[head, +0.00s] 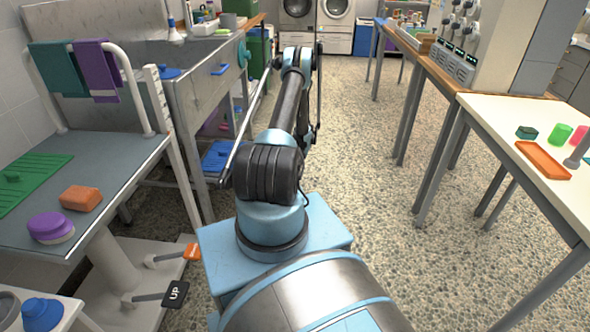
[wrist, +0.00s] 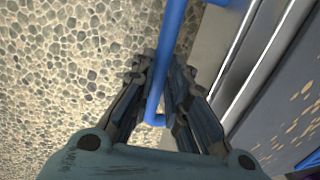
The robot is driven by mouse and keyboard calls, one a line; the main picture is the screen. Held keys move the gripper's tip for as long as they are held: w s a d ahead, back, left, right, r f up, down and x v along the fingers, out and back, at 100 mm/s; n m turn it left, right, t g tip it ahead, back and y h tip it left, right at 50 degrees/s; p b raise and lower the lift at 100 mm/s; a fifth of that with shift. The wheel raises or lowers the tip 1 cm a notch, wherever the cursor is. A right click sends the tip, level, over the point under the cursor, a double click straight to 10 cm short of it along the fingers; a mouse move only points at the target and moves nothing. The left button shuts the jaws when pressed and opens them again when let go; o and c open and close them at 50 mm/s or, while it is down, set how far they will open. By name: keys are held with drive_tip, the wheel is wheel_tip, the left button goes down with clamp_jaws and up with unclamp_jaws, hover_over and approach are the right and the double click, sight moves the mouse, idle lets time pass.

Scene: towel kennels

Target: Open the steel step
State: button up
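In the wrist view, a blue bar handle (wrist: 164,70) runs down the picture, with a short bent end at its lower tip. The two dark fingers of my gripper (wrist: 161,78) lie on either side of it, close against it and nearly filling the gap. Grey steel panel edges (wrist: 250,75) show just right of the handle. I cannot tell for sure that they belong to the steel step. In the head view, my arm reaches away toward the back; the gripper and the held handle are hidden or cannot be made out there.
A steel tub (head: 190,95) with a blue handle (head: 219,69) stands at left. A grooming table (head: 110,165) with a sponge and brush is nearer left, pedals (head: 176,292) below. Tables (head: 520,115) line the right. The pebbled floor (head: 365,180) between is clear.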

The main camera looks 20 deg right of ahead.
drive_tip(key=o, duration=0.4)
drive_tip(key=shift+o, duration=0.2)
drive_tip(key=v, duration=1.2)
drive_tip(key=shift+a, duration=0.1)
